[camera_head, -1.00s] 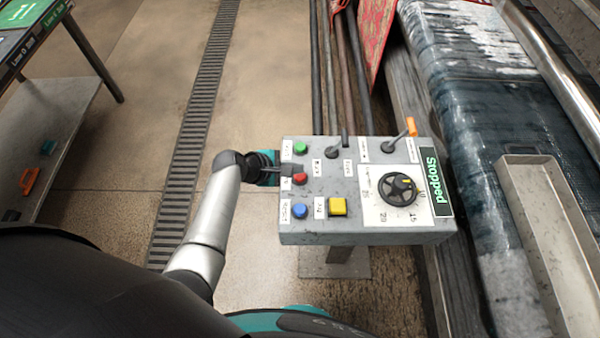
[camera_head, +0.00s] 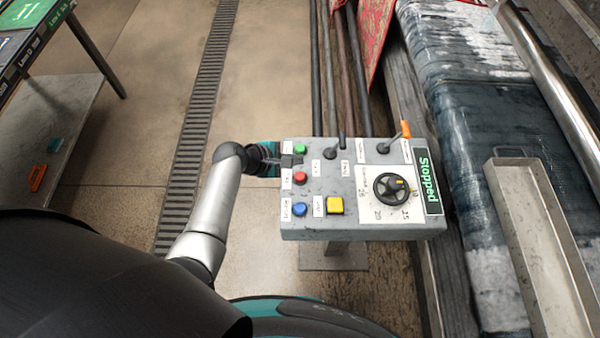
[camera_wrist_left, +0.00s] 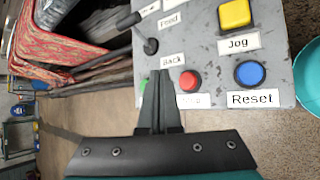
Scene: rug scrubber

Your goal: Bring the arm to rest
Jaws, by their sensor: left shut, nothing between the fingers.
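My left gripper (camera_head: 290,160) reaches in from the left to the left edge of the grey control panel (camera_head: 350,225). It is shut and empty, with its tips between the green button (camera_head: 300,149) and the red button (camera_head: 300,178). In the left wrist view the closed fingers (camera_wrist_left: 160,76) point at the panel beside the red button (camera_wrist_left: 189,81). Whether they touch the panel I cannot tell. The green panel display (camera_head: 427,181) reads "Stopped". My right gripper is not in view.
The panel also has a blue button (camera_head: 300,209), a yellow button (camera_head: 335,205), a black dial (camera_head: 390,188) and an orange-tipped lever (camera_head: 405,130). A wet dark rug (camera_head: 480,130) lies on the machine at right. Open floor (camera_head: 120,200) lies to the left.

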